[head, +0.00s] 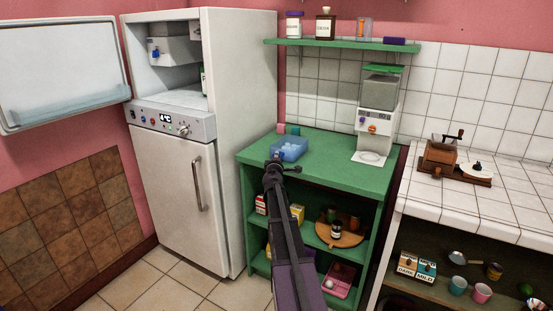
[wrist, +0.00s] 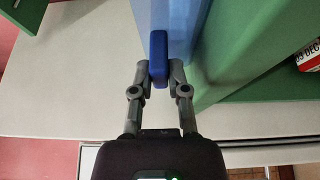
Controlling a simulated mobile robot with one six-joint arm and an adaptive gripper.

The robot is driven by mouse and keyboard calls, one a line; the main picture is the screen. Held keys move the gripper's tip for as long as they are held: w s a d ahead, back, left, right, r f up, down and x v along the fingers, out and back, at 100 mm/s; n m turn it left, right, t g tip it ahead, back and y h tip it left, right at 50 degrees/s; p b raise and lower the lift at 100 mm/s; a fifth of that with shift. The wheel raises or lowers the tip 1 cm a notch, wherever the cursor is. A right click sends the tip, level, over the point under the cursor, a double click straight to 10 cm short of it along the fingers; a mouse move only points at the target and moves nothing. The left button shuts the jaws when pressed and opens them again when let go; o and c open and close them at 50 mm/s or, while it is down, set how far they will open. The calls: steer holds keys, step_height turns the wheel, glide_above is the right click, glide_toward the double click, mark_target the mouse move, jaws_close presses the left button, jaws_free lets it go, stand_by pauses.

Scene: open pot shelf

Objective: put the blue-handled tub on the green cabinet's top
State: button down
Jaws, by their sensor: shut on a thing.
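The blue-handled tub (head: 289,148) is a light blue, see-through box. In the head view it shows over the left front part of the green cabinet's top (head: 335,165). I cannot tell whether it touches the top or is held just above it. My gripper (head: 278,163) is at the tub's near left side. In the wrist view its two fingers (wrist: 158,75) are shut on the dark blue handle (wrist: 158,48), with the tub's pale blue wall (wrist: 182,25) beyond. The cabinet's green edge (wrist: 225,45) runs close along the right of that view.
A white fridge (head: 240,130) with an open upper door stands close on the left. Small pink and green blocks (head: 288,130) lie behind the tub. A white dispenser (head: 377,120) stands at the cabinet's right. A green wall shelf (head: 345,43) hangs above. The top's middle is clear.

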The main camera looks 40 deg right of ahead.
steer(key=c, duration=0.6)
jaws_free()
steer(key=shift+c, duration=0.2)
steer(key=shift+r, duration=0.1)
steer(key=v, duration=1.2)
steer(key=shift+a, duration=0.1)
